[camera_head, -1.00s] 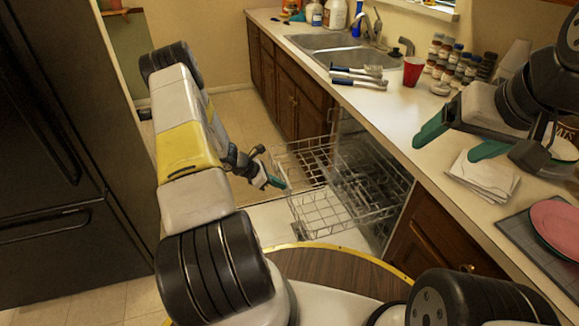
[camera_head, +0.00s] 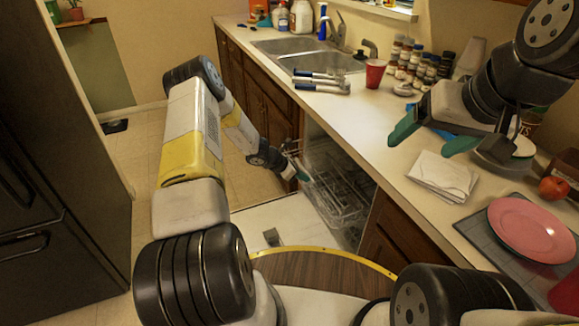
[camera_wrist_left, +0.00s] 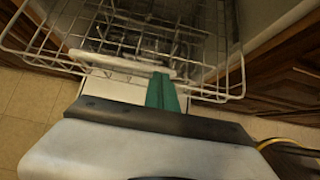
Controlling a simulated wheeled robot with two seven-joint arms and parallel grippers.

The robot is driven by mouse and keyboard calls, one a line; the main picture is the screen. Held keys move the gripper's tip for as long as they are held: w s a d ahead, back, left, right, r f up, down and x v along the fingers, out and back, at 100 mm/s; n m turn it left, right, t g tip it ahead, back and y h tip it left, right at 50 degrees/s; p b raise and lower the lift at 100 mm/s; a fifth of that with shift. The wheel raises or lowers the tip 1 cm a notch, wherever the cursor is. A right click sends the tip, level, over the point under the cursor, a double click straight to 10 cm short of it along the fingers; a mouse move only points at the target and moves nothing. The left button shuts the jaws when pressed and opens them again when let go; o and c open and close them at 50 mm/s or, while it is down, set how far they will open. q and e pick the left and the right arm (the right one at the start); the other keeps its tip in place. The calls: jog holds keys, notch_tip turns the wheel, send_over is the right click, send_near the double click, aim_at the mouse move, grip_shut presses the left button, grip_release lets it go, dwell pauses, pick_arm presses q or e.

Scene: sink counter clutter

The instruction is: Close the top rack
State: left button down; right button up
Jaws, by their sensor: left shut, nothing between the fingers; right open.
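The top rack (camera_head: 343,190) is a wire rack at the dishwasher opening, now mostly inside it. In the left wrist view its wire front (camera_wrist_left: 205,88) and a pale front strip (camera_wrist_left: 120,62) lie just ahead of my fingers. My left gripper (camera_head: 299,170) is shut and empty at the rack's front edge; its green fingers also show in the left wrist view (camera_wrist_left: 166,92). It seems to touch the front, but contact is hard to tell. My right gripper (camera_head: 432,138) is open and empty above the counter, away from the rack.
The dishwasher door (camera_head: 290,222) lies open below the rack. The counter (camera_head: 365,110) holds a red cup (camera_head: 375,73), spice jars (camera_head: 418,62), napkins (camera_head: 443,175) and a pink plate (camera_head: 530,230). A dark fridge (camera_head: 60,180) stands at the left.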

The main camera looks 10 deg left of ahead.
pick_arm(q)
jog(key=w+d, duration=0.7)
jog(key=d, duration=0.4)
jog(key=shift+w, duration=0.25)
